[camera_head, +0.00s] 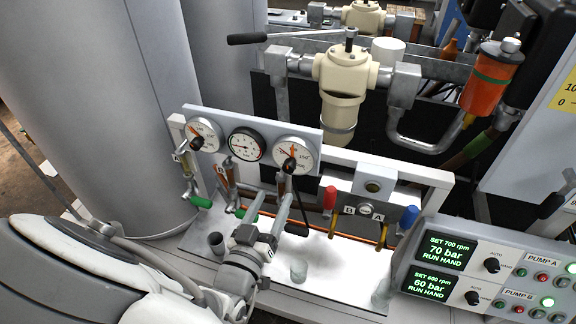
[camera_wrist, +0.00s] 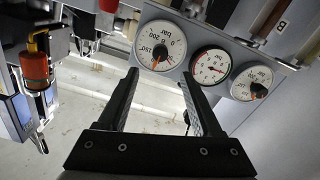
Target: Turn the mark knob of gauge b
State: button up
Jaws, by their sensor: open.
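Three round gauges sit in a row on a grey panel. The left gauge (camera_head: 207,128) is white with an orange pointer and a dark knob (camera_head: 196,143) on its face; it shows in the wrist view at the right (camera_wrist: 251,82). The right gauge (camera_head: 301,147) is white, with a dark round part at its centre; in the wrist view it is at the left (camera_wrist: 160,45). A plate with letter B (camera_head: 222,168) hangs below the left and middle gauges. I cannot tell surely which gauge is b. My gripper (camera_wrist: 159,74) is open and empty, below the panel, apart from the gauges.
The middle gauge (camera_head: 246,145) has a black rim. Green-handled valves (camera_head: 201,202) stand below the panel. Red (camera_head: 330,197) and blue (camera_head: 409,217) handles lie to the right. A pump control box (camera_head: 480,268) is at the lower right. A white tray (camera_head: 335,265) lies below.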

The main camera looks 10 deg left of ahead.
aim_at(287, 169)
jog(key=w, duration=1)
jog(key=shift+w+d+p, duration=0.1)
jog(key=shift+d+p, duration=0.2)
jog(key=shift+d, duration=0.1)
grip_shut()
